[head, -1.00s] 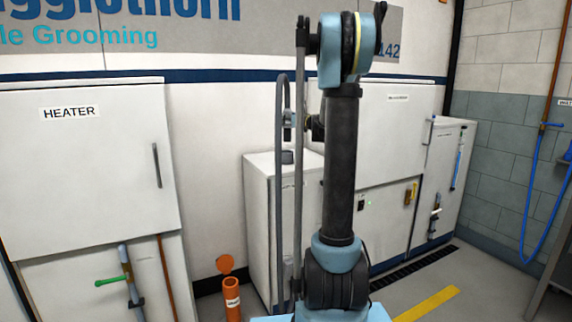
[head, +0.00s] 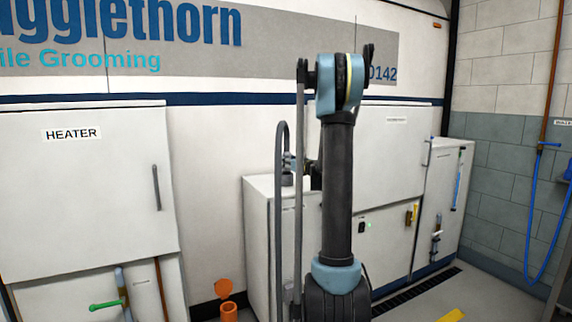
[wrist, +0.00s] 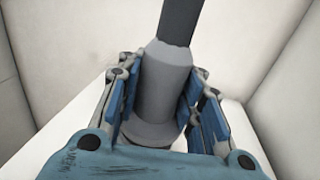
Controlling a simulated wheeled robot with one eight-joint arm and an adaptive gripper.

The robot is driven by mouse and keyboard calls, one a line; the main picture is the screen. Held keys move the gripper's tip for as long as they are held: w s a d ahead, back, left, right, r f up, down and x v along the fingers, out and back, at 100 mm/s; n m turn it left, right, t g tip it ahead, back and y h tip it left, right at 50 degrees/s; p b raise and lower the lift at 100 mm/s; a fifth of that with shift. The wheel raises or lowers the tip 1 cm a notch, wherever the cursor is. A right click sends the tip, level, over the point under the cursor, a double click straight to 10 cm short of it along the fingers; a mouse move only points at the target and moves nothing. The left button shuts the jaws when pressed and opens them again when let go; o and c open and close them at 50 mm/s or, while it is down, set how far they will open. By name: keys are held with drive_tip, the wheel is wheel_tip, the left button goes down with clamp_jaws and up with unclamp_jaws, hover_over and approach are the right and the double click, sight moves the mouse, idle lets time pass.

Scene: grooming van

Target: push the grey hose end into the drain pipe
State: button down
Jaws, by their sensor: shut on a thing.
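The grey hose (head: 278,235) rises beside the white cabinet, bends over in a tight arch and comes down to my gripper (head: 289,163). In the wrist view my gripper (wrist: 160,108) is shut around the light grey hose end (wrist: 158,90), with the darker hose leaving it upward. A flange shows at the cuff's lower edge; what lies under it is mostly hidden. A short dark stub (head: 287,181) on the cabinet top is just below my gripper. I cannot tell which is the drain pipe.
The white cabinet (head: 259,215) stands under and behind my gripper. The heater cabinet (head: 80,190) is at left, with a green-handled valve (head: 105,304). More white cabinets (head: 388,240) are at right. A blue hose (head: 532,220) hangs on the right wall.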

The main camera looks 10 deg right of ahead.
drive_tip(key=c, duration=1.1)
unclamp_jaws()
drive_tip(key=shift+f, duration=0.15)
drive_tip(key=shift+s, duration=0.1)
